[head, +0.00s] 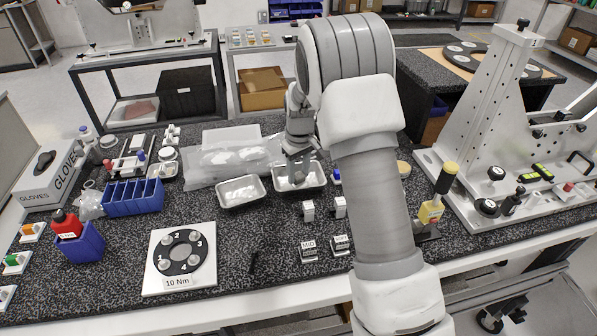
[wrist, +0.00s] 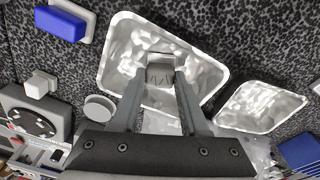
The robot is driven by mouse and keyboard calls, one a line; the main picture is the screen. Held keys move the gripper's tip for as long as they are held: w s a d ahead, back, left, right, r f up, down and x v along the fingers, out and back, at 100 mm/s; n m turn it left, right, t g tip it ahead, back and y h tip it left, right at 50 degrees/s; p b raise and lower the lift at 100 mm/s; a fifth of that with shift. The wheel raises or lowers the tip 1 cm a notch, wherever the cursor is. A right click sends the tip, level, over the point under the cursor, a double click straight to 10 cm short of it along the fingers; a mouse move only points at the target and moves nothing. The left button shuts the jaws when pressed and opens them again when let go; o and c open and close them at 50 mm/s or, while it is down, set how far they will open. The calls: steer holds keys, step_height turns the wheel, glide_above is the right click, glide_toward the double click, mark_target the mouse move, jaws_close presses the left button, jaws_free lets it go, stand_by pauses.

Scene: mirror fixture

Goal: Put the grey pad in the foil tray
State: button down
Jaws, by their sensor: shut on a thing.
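My gripper (wrist: 160,73) is shut on the grey pad (wrist: 159,76), a small block between the fingertips in the wrist view. Pad and fingertips are over the inside of a shiny foil tray (wrist: 122,40); whether the pad touches the tray floor I cannot tell. In the head view my gripper (head: 298,172) reaches down over this tray (head: 319,181), the right one of two. The pad is small and dark there, hard to make out. A second foil tray (wrist: 262,112) is beside it, to the left in the head view (head: 241,191).
A clear plastic bag (head: 225,160) lies behind the trays. A blue bin (head: 133,197) and a round numbered plate (head: 180,255) stand to the left. Small weights (head: 309,248) are in front. A metal fixture (head: 490,130) stands at right.

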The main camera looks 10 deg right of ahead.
steer(key=shift+f, duration=0.1)
steer(key=shift+c, duration=2.1)
jaws_free()
